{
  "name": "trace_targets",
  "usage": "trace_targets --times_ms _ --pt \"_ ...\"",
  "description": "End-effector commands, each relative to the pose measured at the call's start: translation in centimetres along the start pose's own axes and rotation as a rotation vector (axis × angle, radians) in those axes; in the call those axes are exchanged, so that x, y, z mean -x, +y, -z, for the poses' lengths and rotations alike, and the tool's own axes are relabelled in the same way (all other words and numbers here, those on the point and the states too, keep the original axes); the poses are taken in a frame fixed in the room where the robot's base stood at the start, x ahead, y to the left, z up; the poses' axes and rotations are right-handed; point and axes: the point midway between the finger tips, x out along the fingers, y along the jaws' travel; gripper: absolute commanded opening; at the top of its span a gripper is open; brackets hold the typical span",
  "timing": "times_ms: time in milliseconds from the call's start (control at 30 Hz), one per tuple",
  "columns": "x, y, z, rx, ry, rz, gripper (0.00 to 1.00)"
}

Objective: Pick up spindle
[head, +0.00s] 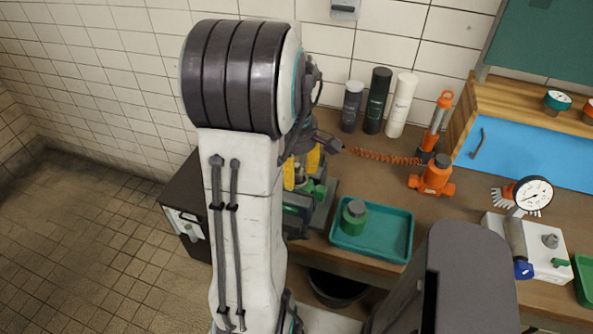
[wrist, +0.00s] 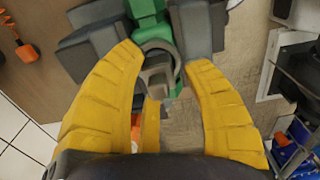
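My gripper (head: 301,166) has yellow fingers and is over a green-and-grey vise-like fixture (head: 318,192) at the bench's left end. In the wrist view my gripper (wrist: 164,58) is open, its fingers wide apart. Between and beyond the fingertips is a grey rounded part (wrist: 158,56), in front of the fixture's green body (wrist: 146,16) and dark jaws. I see no clear contact between fingers and that part. I cannot tell for certain which piece is the spindle; my arm and fingers partly hide the fixture in the head view.
A teal tray (head: 345,244) holding a green part with a grey top (head: 354,216) lies right of the fixture. Several bottles (head: 376,102) stand behind. An orange tool (head: 434,178) with a coiled hose and a dial gauge (head: 533,194) are farther right. Tiled floor lies left.

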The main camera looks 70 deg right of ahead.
Motion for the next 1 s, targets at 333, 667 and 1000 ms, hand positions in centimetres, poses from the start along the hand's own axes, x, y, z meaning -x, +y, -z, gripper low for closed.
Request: trace_targets --times_ms 333,667,1000 --pt "0.0 0.0 0.0 0.0 0.0 0.0 0.12" --pt "0.0 0.0 0.0 0.0 0.0 0.001 0.0" --pt "1.5 0.1 0.0 0.0 0.0 -0.003 0.0"
